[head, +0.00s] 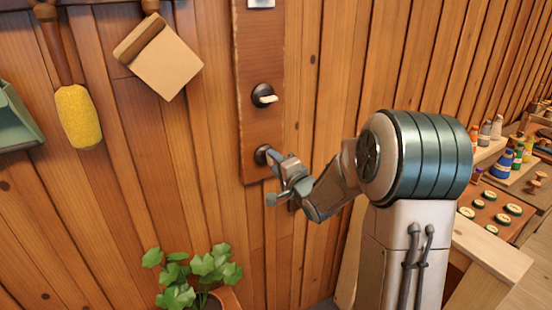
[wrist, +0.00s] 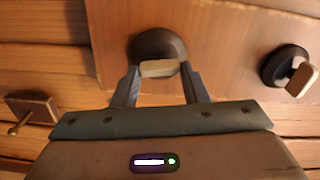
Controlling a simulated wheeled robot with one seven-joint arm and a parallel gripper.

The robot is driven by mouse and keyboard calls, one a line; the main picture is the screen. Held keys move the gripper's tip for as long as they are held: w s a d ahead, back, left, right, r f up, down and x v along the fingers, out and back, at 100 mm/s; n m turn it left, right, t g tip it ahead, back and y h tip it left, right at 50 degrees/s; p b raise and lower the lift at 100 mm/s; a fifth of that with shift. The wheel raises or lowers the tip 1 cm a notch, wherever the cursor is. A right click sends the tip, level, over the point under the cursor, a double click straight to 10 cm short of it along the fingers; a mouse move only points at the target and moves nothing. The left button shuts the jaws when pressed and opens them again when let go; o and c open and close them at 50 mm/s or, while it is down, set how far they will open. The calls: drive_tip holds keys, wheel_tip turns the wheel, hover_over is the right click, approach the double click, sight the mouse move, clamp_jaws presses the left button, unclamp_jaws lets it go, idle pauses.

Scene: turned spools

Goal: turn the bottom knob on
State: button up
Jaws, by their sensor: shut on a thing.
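The bottom knob (head: 263,155) is a dark round knob low on a vertical wooden board (head: 263,60) fixed to the wall. In the wrist view the bottom knob (wrist: 159,48) shows a dark round base with a pale bar handle. My gripper (head: 275,162) reaches it from the right, and in the wrist view my gripper (wrist: 160,75) has one finger on each side of the bar, shut on it. The bar lies nearly level across the wrist picture. Another knob (head: 264,96) with a pale bar sits above; it also shows at the right in the wrist view (wrist: 290,70).
A potted plant (head: 200,275) stands below on the left. A yellow duster (head: 77,115) and a dustpan (head: 15,118) hang on the plank wall. A bench (head: 490,240) with paints and spools is at the right. A small wooden peg piece (wrist: 32,108) is at the wrist view's left.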

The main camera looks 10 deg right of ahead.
drive_tip(key=shift+m+p, duration=0.45)
drive_tip(key=shift+m, duration=0.55)
drive_tip(key=o, duration=1)
drive_tip(key=shift+f, duration=0.1)
drive_tip(key=b+v, duration=0.2)
drive_tip(key=v, duration=1.2)
drive_tip(key=shift+w, duration=0.1)
